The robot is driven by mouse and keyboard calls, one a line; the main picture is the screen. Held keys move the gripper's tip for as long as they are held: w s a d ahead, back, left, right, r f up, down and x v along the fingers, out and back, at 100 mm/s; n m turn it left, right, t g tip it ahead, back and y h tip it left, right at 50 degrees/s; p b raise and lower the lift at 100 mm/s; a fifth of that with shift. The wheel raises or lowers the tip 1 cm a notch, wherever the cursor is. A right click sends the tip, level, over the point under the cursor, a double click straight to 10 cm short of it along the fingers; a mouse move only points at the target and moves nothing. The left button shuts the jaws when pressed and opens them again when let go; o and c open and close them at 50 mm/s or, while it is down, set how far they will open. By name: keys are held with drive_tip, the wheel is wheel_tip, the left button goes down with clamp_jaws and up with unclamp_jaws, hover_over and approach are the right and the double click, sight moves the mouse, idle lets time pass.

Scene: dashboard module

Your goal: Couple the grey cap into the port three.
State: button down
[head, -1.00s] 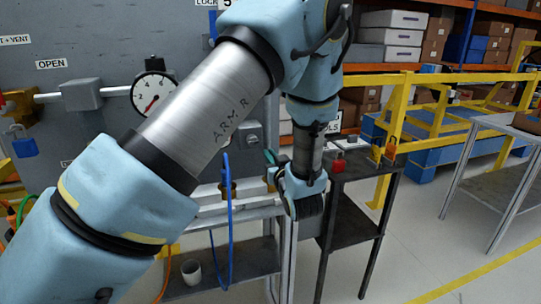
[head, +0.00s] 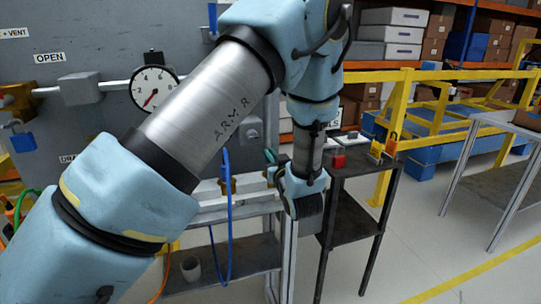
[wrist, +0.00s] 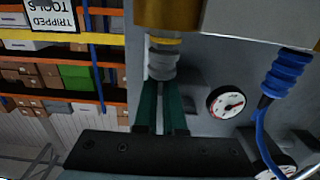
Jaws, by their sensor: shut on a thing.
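In the wrist view, my gripper (wrist: 161,108) has its dark green fingers shut on the grey ribbed cap (wrist: 162,64). The cap's far end, with a yellow ring, is up against or just short of a brass port (wrist: 166,12); I cannot tell whether it is seated. The cap looks roughly in line with that port. No readable number shows which port this is. In the head view, my gripper (head: 270,170) is at the right end of the panel's rail, partly hidden by my wrist, and the cap is not clearly visible.
A blue ribbed plug (wrist: 286,73) with a blue hose sits right of the cap, near a dial gauge (wrist: 226,103). A dark side table (head: 345,170) with a red padlock (head: 338,162) stands close right of my gripper. A grey cup (head: 191,268) is on the lower shelf.

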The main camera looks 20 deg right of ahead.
drive_tip(key=shift+f+b, duration=0.5)
drive_tip(key=shift+f, duration=0.15)
idle(0.9)
drive_tip(key=c, duration=0.9)
unclamp_jaws()
drive_tip(key=shift+s, duration=0.1)
